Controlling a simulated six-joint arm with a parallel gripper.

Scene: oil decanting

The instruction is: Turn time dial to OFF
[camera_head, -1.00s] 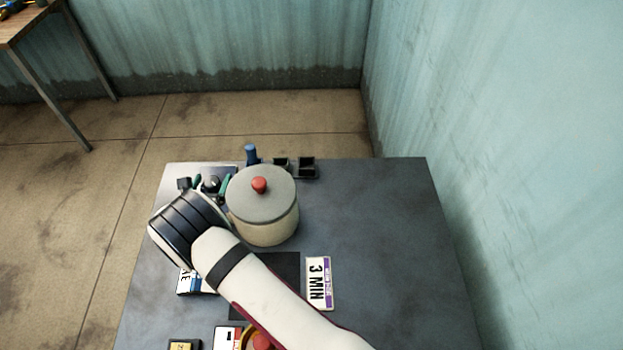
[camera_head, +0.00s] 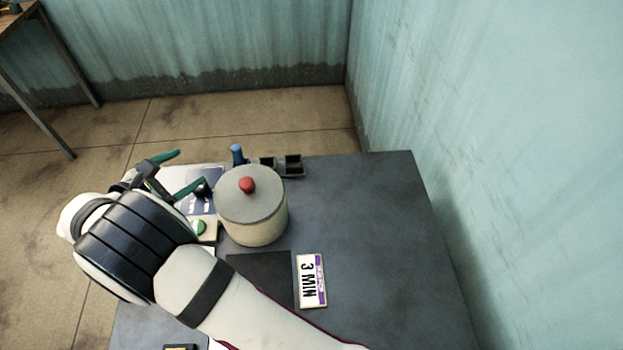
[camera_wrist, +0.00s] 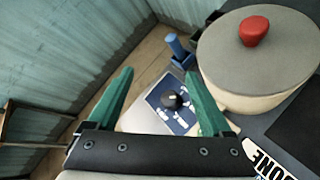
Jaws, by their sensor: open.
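The time dial (camera_wrist: 173,101) is a black knob with a white mark on a blue-and-white panel (camera_wrist: 150,122). In the wrist view it shows between my open green fingers, nearer the right one. My gripper (camera_wrist: 160,85) is empty and apart from the dial. In the head view my gripper (camera_head: 186,171) has its two green fingers spread at the back left of the table, above the panel (camera_head: 203,203). A dark knob (camera_head: 201,188) shows there beside the right finger. I cannot read the dial's setting.
A cream pot (camera_head: 254,223) with a grey lid and red knob stands right of the panel. A blue object (camera_head: 237,154) and black holders (camera_head: 292,166) stand behind it. A "3 MIN" card (camera_head: 311,281) lies in front. The table's right side is clear.

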